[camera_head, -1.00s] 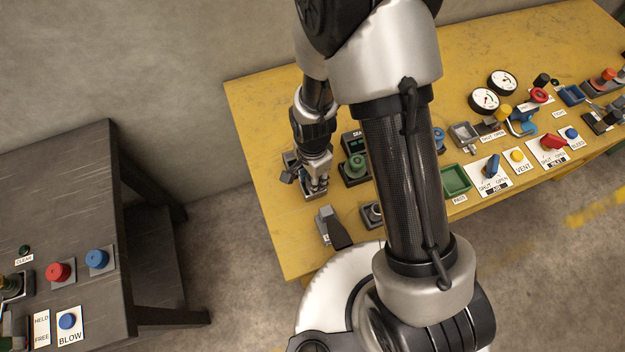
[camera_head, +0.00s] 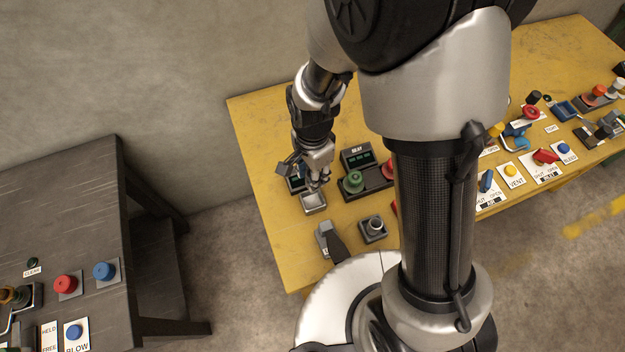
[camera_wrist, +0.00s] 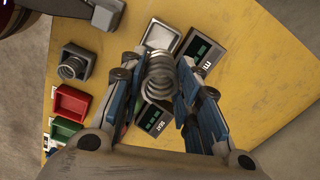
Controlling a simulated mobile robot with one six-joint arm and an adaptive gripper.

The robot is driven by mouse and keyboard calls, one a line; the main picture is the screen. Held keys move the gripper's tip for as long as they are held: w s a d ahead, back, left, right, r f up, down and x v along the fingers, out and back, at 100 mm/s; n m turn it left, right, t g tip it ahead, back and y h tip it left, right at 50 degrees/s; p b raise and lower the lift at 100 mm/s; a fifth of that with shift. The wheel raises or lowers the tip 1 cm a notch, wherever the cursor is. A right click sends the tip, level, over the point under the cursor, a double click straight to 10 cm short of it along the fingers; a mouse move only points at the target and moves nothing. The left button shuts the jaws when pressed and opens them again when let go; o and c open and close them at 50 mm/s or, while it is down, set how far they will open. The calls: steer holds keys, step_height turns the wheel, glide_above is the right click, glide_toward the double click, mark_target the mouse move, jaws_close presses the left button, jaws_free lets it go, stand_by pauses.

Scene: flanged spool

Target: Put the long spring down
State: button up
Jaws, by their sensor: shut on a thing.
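The long spring (camera_wrist: 159,78), a pale metal coil, is between the blue-sided fingers of my gripper (camera_wrist: 152,74) in the wrist view. The gripper is shut on it. A small grey square tray (camera_wrist: 163,36) lies just beyond the spring in that view. In the head view my gripper (camera_head: 320,184) is above the yellow table, just behind the grey tray (camera_head: 313,208). The spring is too small to make out there. The gap between the spring and the surface below cannot be told.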

step_height(320, 180, up, 9)
steer(key=shift+f+p, duration=0.1)
steer(key=shift+p, duration=0.85)
